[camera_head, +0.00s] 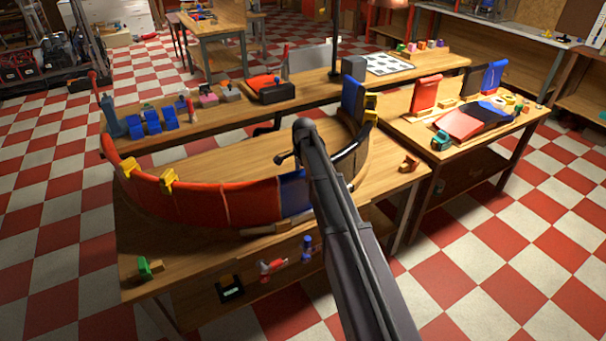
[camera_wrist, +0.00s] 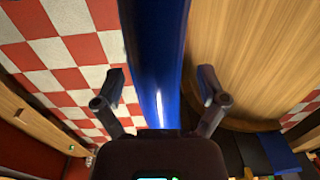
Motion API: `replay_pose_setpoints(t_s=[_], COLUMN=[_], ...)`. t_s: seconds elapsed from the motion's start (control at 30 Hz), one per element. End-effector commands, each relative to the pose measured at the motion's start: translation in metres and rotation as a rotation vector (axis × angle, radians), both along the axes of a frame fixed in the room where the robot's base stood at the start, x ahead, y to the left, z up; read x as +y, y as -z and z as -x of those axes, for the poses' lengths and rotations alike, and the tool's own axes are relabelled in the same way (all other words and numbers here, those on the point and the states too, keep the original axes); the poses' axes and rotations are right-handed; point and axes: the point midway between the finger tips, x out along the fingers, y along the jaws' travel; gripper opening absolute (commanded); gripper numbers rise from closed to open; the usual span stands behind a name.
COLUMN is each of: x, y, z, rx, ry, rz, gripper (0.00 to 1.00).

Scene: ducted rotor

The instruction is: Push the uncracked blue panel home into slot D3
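A curved wall of red panels (camera_head: 220,202) stands on the front bench. A blue panel (camera_head: 292,192) stands at its right end in the head view, partly hidden by my arm. Another blue panel (camera_head: 352,98) stands upright at the far right end of the curve. In the wrist view, my gripper (camera_wrist: 162,82) is open, with one finger on each side of a blue panel (camera_wrist: 158,50); gaps show on both sides. I cannot tell which blue panel this is. Slot labels and cracks cannot be made out.
Yellow clamps (camera_head: 167,180) sit on the curved wall. A green clamp (camera_head: 149,268) is at the bench's front left. The right table (camera_head: 505,125) holds red, black and blue panels. Blue blocks (camera_head: 152,122) line the rear bench. The wood inside the curve (camera_head: 220,160) is clear.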

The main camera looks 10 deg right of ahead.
Motion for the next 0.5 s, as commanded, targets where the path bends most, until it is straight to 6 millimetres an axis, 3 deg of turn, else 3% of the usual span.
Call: replay_pose_setpoints(t_s=[0.5], x=[-0.0003], y=[-0.0019], z=[0.0], rx=[0.0], ry=[0.0], rz=[0.0], gripper=[1.0])
